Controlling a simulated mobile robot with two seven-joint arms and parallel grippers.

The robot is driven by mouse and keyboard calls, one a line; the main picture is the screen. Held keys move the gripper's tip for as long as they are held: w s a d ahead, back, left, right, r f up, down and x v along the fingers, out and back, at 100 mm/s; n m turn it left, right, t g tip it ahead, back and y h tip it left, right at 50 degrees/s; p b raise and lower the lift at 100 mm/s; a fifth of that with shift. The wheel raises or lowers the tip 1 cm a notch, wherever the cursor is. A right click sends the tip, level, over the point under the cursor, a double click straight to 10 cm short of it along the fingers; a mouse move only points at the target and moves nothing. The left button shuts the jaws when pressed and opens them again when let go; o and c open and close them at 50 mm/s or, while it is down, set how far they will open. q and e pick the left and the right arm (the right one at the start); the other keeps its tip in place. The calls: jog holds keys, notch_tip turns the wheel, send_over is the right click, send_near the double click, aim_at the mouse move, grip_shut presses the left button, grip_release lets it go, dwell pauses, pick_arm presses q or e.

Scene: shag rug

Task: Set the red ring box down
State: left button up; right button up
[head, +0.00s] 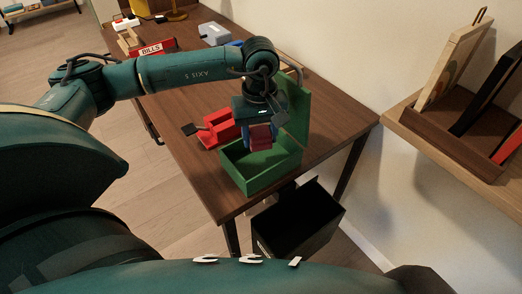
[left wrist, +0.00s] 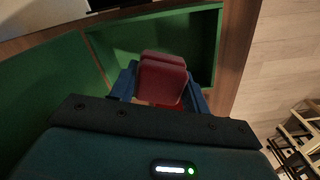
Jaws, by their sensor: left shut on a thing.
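The small red ring box (head: 260,136) is between the fingers of my left gripper (head: 261,142), just above the open green box (head: 262,177). In the left wrist view, the red ring box (left wrist: 162,80) sits between the two blue fingers of my left gripper (left wrist: 160,88), with the green box's inside behind it. The green box (left wrist: 214,45) has a raised lid, and a divider shows in its inside. I cannot tell whether the ring box touches the green box. My right gripper is not in view.
A brighter red open container (head: 217,129) stands on the brown table (head: 190,100), left of the green box. A black bin (head: 300,222) is below the table's near edge. A sign reading BILLS (head: 151,49) stands farther back. A wall shelf (head: 450,150) is at right.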

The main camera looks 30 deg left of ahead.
aim_at(261, 163)
pick_arm(q)
notch_tip(261, 163, down, 3)
jog(key=shift+r, duration=0.2)
notch_tip(261, 163, down, 4)
jog(key=shift+r, duration=0.1)
jog(key=shift+w+d+f, duration=0.1)
jog(key=shift+w+f, duration=0.05)
jog(key=shift+f, duration=0.2)
jog(key=shift+f, duration=0.1)
jog(key=o, duration=1)
